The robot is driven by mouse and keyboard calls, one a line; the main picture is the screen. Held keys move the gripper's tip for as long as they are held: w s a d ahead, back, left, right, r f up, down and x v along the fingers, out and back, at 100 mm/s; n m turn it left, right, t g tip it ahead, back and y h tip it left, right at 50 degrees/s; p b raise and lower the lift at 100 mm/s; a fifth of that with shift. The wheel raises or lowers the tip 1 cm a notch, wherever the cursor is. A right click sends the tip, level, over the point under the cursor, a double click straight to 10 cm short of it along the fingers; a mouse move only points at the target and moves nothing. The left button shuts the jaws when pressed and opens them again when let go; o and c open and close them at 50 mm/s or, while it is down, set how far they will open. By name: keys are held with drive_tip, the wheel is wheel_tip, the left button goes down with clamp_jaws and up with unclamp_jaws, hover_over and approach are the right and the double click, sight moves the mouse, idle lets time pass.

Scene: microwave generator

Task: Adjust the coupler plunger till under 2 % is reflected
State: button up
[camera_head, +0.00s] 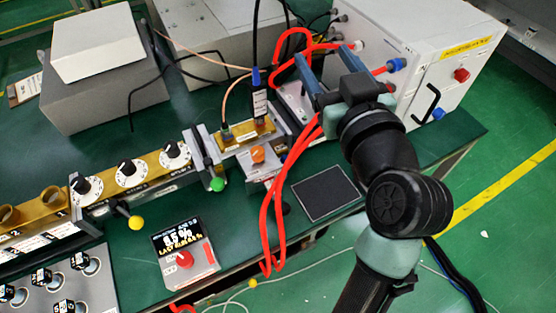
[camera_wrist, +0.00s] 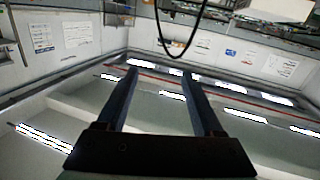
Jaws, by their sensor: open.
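The gold waveguide line runs across the left of the bench, with three white dials (camera_head: 130,174) on it. Near its right end are a green knob (camera_head: 217,185) and an orange knob (camera_head: 258,155). A yellow ball-ended handle (camera_head: 137,222) sticks out in front of the dials. I cannot tell for sure which part is the coupler plunger. A small readout (camera_head: 179,238) appears to show 8.5 %, with blurred smaller text below. My gripper (camera_head: 329,66) is open and empty, raised in front of the white cabinet, right of the waveguide; its fingers also show in the wrist view (camera_wrist: 160,74).
A white cabinet (camera_head: 440,72) with red and blue fittings stands at back right. Red cables (camera_head: 270,225) loop down past the bench's front edge. A dark square pad (camera_head: 325,193) lies near that edge. Grey boxes (camera_head: 95,95) stand at back left. A knobbed panel (camera_head: 70,285) sits front left.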

drive_tip(key=s+d+f+n+g+y+b, duration=0.1)
drive_tip(key=s+f+g+y+b, duration=0.2)
drive_tip(key=f, duration=0.9)
drive_tip(key=s+f+y+b, duration=0.1)
drive_tip(key=s+f+b, duration=0.3)
drive_tip(key=f, duration=0.8)
drive_tip(key=n+y+b, duration=0.1)
drive_tip(key=y+b, duration=0.2)
drive_tip(key=b, duration=0.3)
approach(283, 206)
drive_tip(key=f, duration=0.2)
drive_tip(key=p+x, duration=0.1)
drive_tip(key=x, duration=1.2)
drive_tip(key=shift+w+d+r, duration=0.1)
drive_tip(key=shift+r, duration=0.1)
clamp_jaws()
